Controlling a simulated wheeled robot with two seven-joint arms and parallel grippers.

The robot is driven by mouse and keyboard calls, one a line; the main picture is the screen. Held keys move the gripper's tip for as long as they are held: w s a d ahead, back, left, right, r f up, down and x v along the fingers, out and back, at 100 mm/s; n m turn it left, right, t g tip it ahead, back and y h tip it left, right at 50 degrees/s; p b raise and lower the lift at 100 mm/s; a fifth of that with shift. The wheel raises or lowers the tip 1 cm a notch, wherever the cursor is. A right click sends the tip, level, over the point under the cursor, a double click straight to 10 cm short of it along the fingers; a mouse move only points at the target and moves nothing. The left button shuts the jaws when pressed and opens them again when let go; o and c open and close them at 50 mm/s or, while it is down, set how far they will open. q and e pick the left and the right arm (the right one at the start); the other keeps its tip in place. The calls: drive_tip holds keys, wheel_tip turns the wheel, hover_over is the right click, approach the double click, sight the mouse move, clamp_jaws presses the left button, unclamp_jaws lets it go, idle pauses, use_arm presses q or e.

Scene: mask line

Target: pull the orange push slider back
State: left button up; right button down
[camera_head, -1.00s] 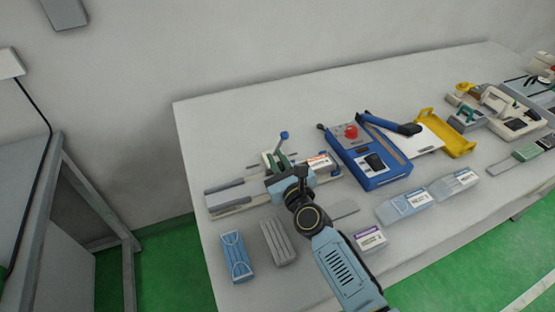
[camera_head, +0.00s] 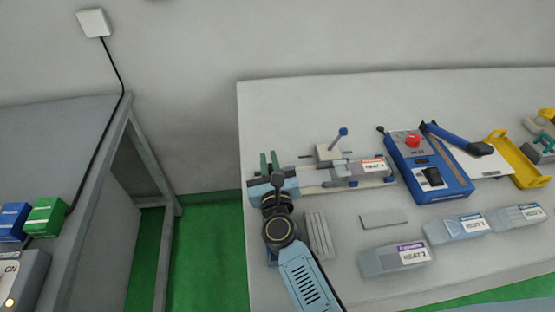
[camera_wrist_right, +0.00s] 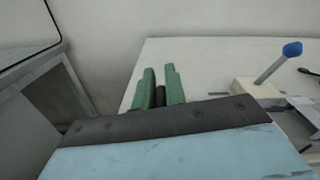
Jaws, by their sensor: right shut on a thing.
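A pale press with long rails (camera_head: 315,180) lies at the left end of the white table, with a blue-knobbed lever (camera_head: 338,140) and an orange-striped label. My right gripper (camera_head: 269,163) is at the left end of the rails. Its green fingers are shut on a dark part (camera_wrist_right: 160,96), which shows between them in the right wrist view; I take it as the push slider's handle. No orange shows on it, and my gripper hides the rest of the slider. The lever's blue knob (camera_wrist_right: 292,49) is to the right, apart from the fingers. My left gripper is not in view.
A blue control box (camera_head: 428,168) with a red button stands right of the press. Grey folded strips (camera_head: 319,235) and labelled packs (camera_head: 395,258) lie in front. A gap separates this table from the grey table (camera_head: 60,135) at left.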

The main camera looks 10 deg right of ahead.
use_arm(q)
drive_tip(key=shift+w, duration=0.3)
use_arm(e)
drive_tip(key=shift+a, duration=0.35)
drive_tip(key=c, duration=1.5)
unclamp_jaws()
drive_tip(key=shift+a, duration=0.1)
drive_tip(key=shift+o, duration=0.2)
